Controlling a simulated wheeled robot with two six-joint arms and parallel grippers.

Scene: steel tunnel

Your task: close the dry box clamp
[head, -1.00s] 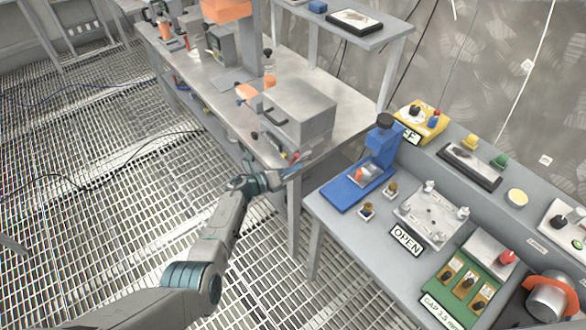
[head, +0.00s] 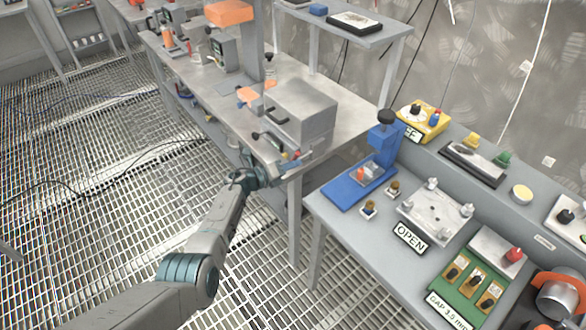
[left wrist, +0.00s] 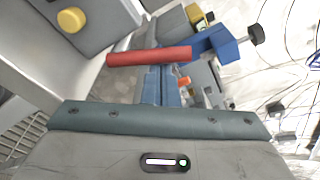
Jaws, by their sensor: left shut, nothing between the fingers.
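The dry box looks to be the grey metal box (head: 305,112) with a dark handle, on the long workbench. Small red, blue and yellow parts (head: 288,156) show at its near lower edge; I cannot tell the clamp's exact shape there. My left gripper (head: 272,170) is shut and empty, just below and left of those parts at the bench's near edge. In the left wrist view a red bar (left wrist: 150,57), perhaps the clamp's grip, lies across just beyond my gripper's teal edge. A yellow knob (left wrist: 71,20) sits on a grey face. Contact cannot be told. My right gripper is not in view.
A blue press (head: 370,170) stands on the nearer bench at right, by an OPEN label (head: 410,237) and a green switch panel (head: 470,283). A grey post with an orange top (head: 229,12) rises behind the box.

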